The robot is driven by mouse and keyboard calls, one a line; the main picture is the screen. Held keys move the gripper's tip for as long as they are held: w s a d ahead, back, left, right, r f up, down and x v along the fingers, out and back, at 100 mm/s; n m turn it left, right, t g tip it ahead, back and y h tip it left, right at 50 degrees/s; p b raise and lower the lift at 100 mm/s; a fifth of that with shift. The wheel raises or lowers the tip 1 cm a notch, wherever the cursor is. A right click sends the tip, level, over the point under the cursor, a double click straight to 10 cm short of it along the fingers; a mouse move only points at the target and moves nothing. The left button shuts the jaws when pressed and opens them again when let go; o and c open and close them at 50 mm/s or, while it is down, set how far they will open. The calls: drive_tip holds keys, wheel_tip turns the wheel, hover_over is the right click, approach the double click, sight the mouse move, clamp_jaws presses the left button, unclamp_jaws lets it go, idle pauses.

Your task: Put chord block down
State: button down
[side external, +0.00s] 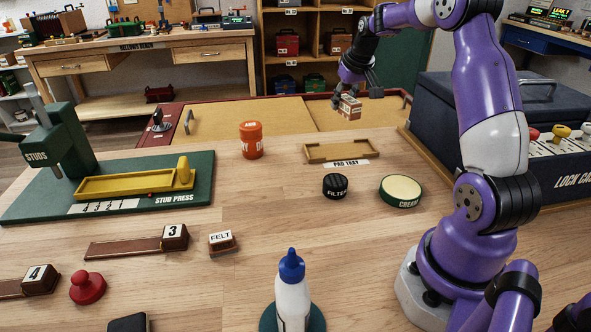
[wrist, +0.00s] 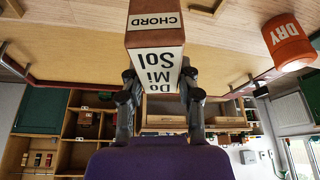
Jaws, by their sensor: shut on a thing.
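The chord block (side external: 349,107) is a small wooden block with white labels. It is held in the air above the back of the bench, behind and above the pad tray. In the wrist view the chord block (wrist: 157,45) fills the top middle, with "CHORD" and "Do Mi Sol" labels upside down. My gripper (side external: 363,90) is shut on it, and both dark fingers (wrist: 158,85) show at its sides in the wrist view. The wooden pad tray (side external: 343,152) on the bench looks empty.
An orange DRY cup (side external: 251,140) stands left of the tray. A black FILTER tin (side external: 335,186) and a green CREAM tin (side external: 401,191) stand in front. The green stud press (side external: 190,200) is at left, a FELT block (side external: 222,243) nearer. A dark lock case (side external: 480,115) is at right.

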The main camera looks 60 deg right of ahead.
drive_tip(key=w+a+n+y, duration=0.1)
drive_tip(key=w+a+n, duration=0.15)
drive_tip(key=a, duration=0.65)
drive_tip(key=w+a+n+y, duration=0.15)
drive_tip(key=a+n, duration=0.25)
drive_tip(key=a, duration=0.5)
drive_tip(key=s+a+n+y, duration=0.1)
drive_tip(key=s+a+n, duration=0.25)
drive_tip(key=a, duration=0.65)
drive_tip(key=s+a+n+y, duration=0.2)
drive_tip(key=a+n, duration=0.3)
drive_tip(key=a, duration=0.5)
hover_over(255, 201)
drive_tip(key=s+d, duration=0.1)
drive_tip(key=shift+g, duration=0.3)
wheel_tip(255, 201, down, 7)
drive_tip(key=shift+s+r, duration=0.1)
drive_tip(key=shift+r, duration=0.05)
drive_tip(key=shift+f, duration=2)
drive_tip(key=shift+f, duration=0.1)
drive_tip(key=c, duration=0.5)
unclamp_jaws()
drive_tip(key=shift+c, duration=0.2)
